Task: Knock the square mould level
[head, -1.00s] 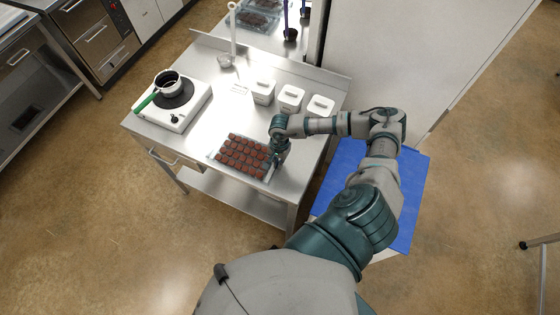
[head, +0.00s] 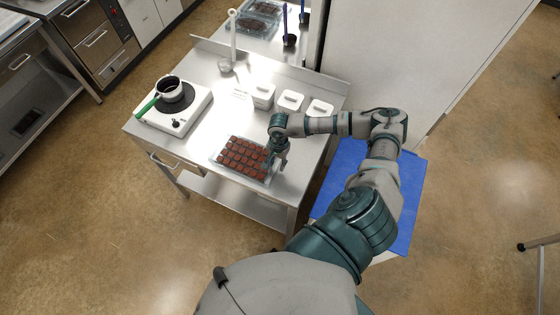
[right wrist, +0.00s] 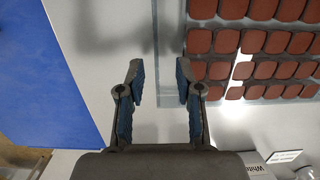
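The square mould (head: 219,160) is a clear tray with rows of reddish-brown filled squares, lying near the front edge of the steel table. It also shows in the right wrist view (right wrist: 172,88), where its clear rim runs beneath the right fingertips. My right gripper (head: 278,161) is at the mould's right side in the head view. In the right wrist view my right gripper (right wrist: 158,82) has its fingers apart with a clear gap and nothing held between them. Whether the fingertips touch the rim cannot be told. My left gripper is in neither view.
A hot plate (head: 188,118) with a dark pot (head: 170,92) and green handle stands left on the table (head: 225,108). White lidded tubs (head: 291,101) line the back right. A blue mat (head: 411,195) lies right of the table. The table's middle is clear.

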